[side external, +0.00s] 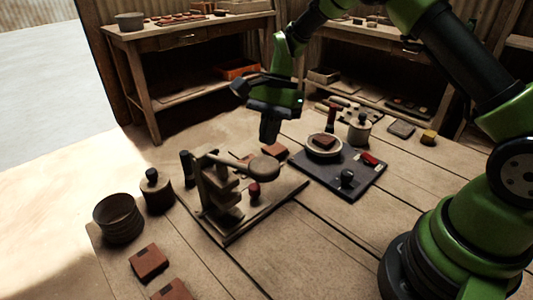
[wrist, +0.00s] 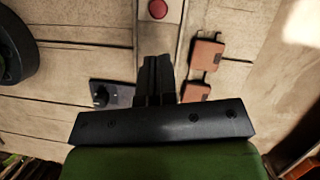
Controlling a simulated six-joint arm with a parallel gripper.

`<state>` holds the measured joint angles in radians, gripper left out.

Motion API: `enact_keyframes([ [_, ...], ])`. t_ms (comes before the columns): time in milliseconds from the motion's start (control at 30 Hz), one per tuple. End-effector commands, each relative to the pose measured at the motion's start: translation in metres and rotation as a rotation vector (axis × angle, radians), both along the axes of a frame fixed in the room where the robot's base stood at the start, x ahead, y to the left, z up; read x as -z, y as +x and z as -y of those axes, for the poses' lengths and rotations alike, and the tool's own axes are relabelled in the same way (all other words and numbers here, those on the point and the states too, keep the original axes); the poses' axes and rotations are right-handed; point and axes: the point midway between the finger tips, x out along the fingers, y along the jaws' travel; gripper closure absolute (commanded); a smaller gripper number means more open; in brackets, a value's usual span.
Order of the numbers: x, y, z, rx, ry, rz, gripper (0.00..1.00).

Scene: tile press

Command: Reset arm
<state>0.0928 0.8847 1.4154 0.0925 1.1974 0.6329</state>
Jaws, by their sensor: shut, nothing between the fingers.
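My green and black arm holds my gripper (side external: 269,130) in the air above the work table, behind the tile press as seen in the side external view. The gripper is shut and empty, and its fingers point down. The fingers also show in the wrist view (wrist: 155,65), closed together. The tile press (side external: 221,188) stands on a flat base board, with a lever ending in a rounded knob and a red knob (side external: 254,190) at its side. A red round knob (wrist: 157,9) shows at the top of the wrist view.
A dark board (side external: 335,182) with a round dish, a red-handled tool and a black knob lies right of the press. A ribbed bowl (side external: 118,219), a lidded jar (side external: 156,191) and reddish tiles (side external: 148,262) sit at the front left. Bare planks lie at the front middle.

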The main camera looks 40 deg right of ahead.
Motion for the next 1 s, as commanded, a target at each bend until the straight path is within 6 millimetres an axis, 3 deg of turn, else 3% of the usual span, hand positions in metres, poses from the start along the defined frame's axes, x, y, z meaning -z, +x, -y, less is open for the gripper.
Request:
enact_keyframes([
  [233,-0.031,-0.002,0.005,-0.030,-0.009,0.041,1.00],
  [367,-0.071,-0.015,0.003,-0.115,-0.035,0.147,1.00],
  [500,-0.120,-0.044,0.000,-0.242,-0.083,0.298,1.00],
  [700,-0.169,-0.098,-0.004,-0.424,-0.167,0.505,1.00],
  [833,-0.188,-0.137,-0.004,-0.539,-0.233,0.637,1.00],
  [1000,-0.195,-0.183,-0.004,-0.678,-0.325,0.790,1.00],
])
